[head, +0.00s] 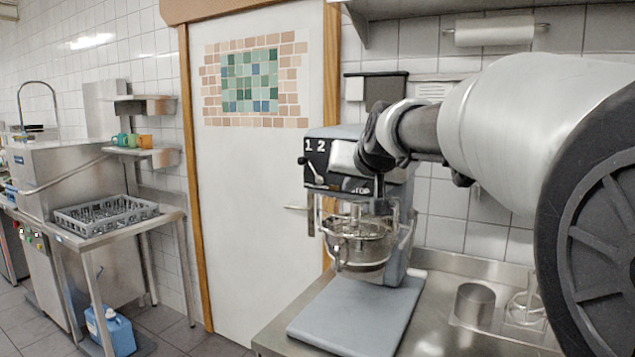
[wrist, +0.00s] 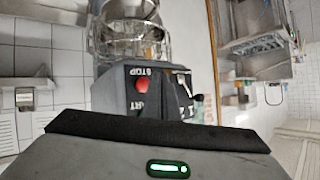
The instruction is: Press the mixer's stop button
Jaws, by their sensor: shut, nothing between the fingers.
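The mixer (head: 348,132) stands on the steel counter, with a wire-guarded bowl below its head. Its dark front panel has a lever and the numbers 1 and 2 at the left. In the head view my arm and gripper (head: 345,157) cover much of the panel, and the stop button is hidden; part of a STOP label shows below them. In the wrist view the red stop button (wrist: 142,85) is clear beside the STOP label.
A door (head: 250,200) is behind at left. A dish rack (head: 105,214) sits on a steel table further left. A paper roll (head: 495,30) hangs above.

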